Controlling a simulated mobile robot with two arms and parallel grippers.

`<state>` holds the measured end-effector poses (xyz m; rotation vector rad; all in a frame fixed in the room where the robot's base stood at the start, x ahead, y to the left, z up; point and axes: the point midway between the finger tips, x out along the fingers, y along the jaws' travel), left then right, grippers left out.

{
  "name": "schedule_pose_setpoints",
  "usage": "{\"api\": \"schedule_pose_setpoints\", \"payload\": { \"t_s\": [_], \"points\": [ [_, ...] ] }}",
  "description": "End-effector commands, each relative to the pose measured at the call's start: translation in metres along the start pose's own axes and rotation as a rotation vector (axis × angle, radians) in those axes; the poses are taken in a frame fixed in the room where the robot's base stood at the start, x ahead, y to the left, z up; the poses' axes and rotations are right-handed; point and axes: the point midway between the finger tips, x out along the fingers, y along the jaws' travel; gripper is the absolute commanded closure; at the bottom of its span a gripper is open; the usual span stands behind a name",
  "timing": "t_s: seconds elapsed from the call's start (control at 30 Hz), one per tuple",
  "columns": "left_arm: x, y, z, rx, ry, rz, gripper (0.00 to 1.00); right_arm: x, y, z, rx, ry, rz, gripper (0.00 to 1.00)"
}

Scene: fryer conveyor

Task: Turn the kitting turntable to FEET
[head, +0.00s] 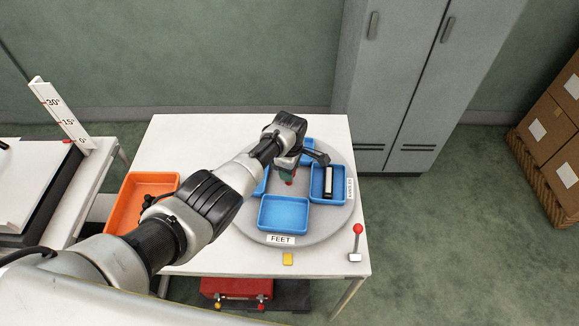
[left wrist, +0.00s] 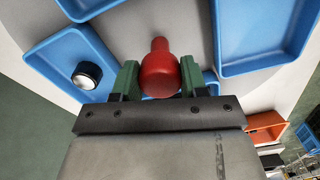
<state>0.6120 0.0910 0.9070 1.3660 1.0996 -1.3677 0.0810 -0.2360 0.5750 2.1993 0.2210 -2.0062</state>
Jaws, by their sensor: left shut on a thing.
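The round grey turntable (head: 335,222) lies on the white table and carries several blue trays. The blue tray (head: 283,214) nearest me has the FEET label (head: 281,240) in front of it, facing the yellow marker (head: 288,259) at the table's front edge. That tray looks empty. A black and white part (head: 328,182) lies in the right tray, beside a sideways label; a round end of it shows in the left wrist view (left wrist: 87,75). My left gripper (left wrist: 160,90) is shut on the red knob (left wrist: 160,72) at the turntable's middle. My right gripper is not in view.
An orange tray (head: 140,181) stands left on the table, partly behind my left arm. A red-balled lever (head: 357,230) stands at the right front corner. A red toolbox (head: 236,287) sits below. Grey cabinets (head: 410,80) and cardboard boxes (head: 552,125) stand behind and right.

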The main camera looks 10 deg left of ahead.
Motion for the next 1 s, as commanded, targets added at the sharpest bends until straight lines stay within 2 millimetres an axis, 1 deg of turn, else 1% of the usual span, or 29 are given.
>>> {"api": "schedule_pose_setpoints", "payload": {
  "t_s": [0.4,0.93,0.97,1.0],
  "points": [
    [-0.0018,0.0015,-0.002,-0.093,0.005,0.004,0.99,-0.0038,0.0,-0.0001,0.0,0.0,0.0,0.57],
    [-0.0018,0.0016,-0.0024,-0.104,0.006,0.004,0.99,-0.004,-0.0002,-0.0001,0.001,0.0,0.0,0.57],
    [-0.0018,0.0016,-0.0024,-0.104,0.006,0.004,0.54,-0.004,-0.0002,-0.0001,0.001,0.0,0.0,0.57],
    [-0.0018,0.0016,-0.0022,-0.104,0.006,0.004,0.48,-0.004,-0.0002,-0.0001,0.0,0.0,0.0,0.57]
  ]
}}
